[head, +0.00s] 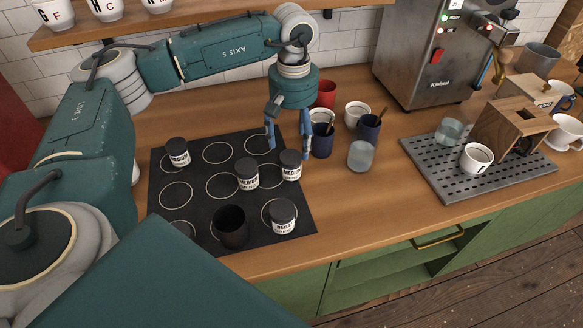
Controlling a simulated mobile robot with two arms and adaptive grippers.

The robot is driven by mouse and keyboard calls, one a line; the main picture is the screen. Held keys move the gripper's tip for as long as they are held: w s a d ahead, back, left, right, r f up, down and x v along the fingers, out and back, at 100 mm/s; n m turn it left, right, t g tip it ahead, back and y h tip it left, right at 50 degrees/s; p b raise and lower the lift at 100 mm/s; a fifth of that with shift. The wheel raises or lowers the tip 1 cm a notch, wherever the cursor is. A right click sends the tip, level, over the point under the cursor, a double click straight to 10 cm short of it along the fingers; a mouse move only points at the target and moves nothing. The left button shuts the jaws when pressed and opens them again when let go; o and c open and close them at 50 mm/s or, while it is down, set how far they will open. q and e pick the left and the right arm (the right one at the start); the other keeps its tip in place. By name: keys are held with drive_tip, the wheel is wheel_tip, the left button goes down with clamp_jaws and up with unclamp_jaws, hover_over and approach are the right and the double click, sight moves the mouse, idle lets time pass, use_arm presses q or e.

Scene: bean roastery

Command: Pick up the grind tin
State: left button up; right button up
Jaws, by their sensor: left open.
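Several small tins with black lids and white labels stand on a black mat (160,215) marked with pale rings. One tin (290,166) is at the right edge, another (247,175) is beside it in the middle, one (177,152) is at the far left, and one (281,217) is at the near right. Labels are too small to read surely; the near right one seems to say DECAF. Which is the grind tin I cannot tell. My left gripper (287,146) is open, pointing down at the right-edge tin; its exact height is unclear. My right gripper is not in view.
A dark open cup (231,227) stands on the mat's near side. A metal drip tray (430,172) lies farther right.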

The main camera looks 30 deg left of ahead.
sight(290, 156)
use_arm(q)
wheel_tip(290, 156, down, 3)
drive_tip(key=shift+s+f+p, duration=0.1)
drive_tip(key=shift+s+p, duration=0.05)
drive_tip(key=shift+p, duration=0.2)
drive_tip(key=shift+f, duration=0.3)
drive_tip(key=f+p, duration=0.1)
drive_tip(key=f, duration=0.1)
drive_tip(key=f+p, duration=0.1)
drive_tip(key=f, duration=0.1)
drive_tip(key=shift+s+a+f+p, duration=0.1)
drive_tip(key=shift+s+a+p, duration=0.1)
drive_tip(key=shift+p, duration=0.1)
drive_tip(key=shift+f, duration=0.3)
drive_tip(key=shift+w+f, duration=0.1)
drive_tip(key=shift+f, duration=0.05)
drive_tip(key=shift+c, duration=0.8)
drive_tip(key=c, duration=1.2)
drive_tip(key=o, duration=1.4)
drive_tip(key=shift+c, duration=0.2)
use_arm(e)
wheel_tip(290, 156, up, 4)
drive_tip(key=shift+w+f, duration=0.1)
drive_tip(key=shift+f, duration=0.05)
